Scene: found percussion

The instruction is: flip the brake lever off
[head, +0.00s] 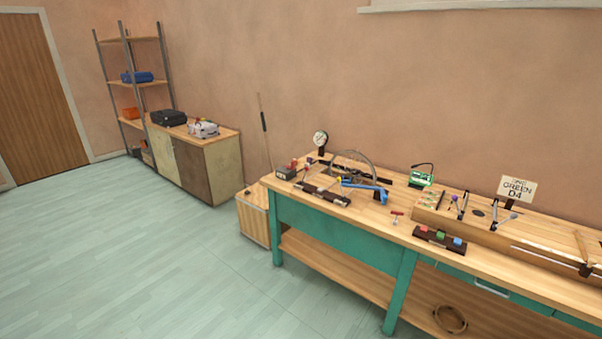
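A spoked wheel (352,168) stands on the wooden-topped workbench (330,222), left of its middle. A blue lever-like part (370,190) lies low in front of the wheel. A small part with a red top (396,215) stands on the bench to the right of it. I cannot tell at this size which part is the brake lever or how it is set. My gripper is not in view.
A cabinet (208,167) and shelves (135,84) stand left. The floor in front is clear.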

